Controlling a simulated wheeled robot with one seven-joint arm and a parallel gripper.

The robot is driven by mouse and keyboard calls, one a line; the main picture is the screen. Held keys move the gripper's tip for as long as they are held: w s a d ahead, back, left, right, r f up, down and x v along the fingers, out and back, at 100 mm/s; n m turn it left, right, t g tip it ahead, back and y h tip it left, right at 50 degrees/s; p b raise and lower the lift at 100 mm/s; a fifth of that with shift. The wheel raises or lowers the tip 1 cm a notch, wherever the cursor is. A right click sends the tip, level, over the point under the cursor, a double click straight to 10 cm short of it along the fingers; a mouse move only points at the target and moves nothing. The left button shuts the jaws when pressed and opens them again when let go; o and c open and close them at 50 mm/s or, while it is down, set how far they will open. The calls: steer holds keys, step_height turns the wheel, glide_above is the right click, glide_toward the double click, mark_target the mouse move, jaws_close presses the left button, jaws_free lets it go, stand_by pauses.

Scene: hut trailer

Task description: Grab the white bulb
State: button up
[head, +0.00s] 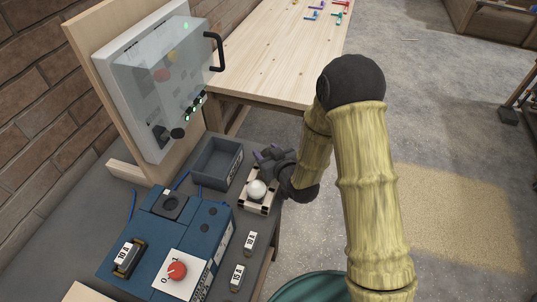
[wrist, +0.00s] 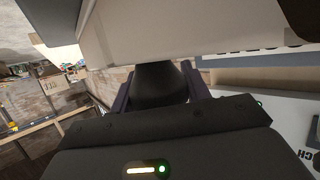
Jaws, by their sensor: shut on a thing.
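The white bulb (head: 257,188) shows in the head view as a round white ball on a small cream block with dark corners (head: 251,206). My gripper (head: 266,153) is just behind it, with its purple fingers toward the grey bin. In the wrist view my gripper (wrist: 158,90) is shut on a dark tapered piece (wrist: 158,82) between its fingers. I cannot tell whether this piece belongs to the bulb. A large pale surface (wrist: 180,35) lies close above the fingers and hides much of the view.
An empty grey bin (head: 217,163) stands left of the gripper. A blue box with a red knob (head: 177,271) and labelled fuses (head: 251,242) are nearer. A clear-covered panel (head: 160,75) rises behind. Floor is open at right.

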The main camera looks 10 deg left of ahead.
step_height(320, 180, up, 10)
steer(key=shift+b, duration=0.35)
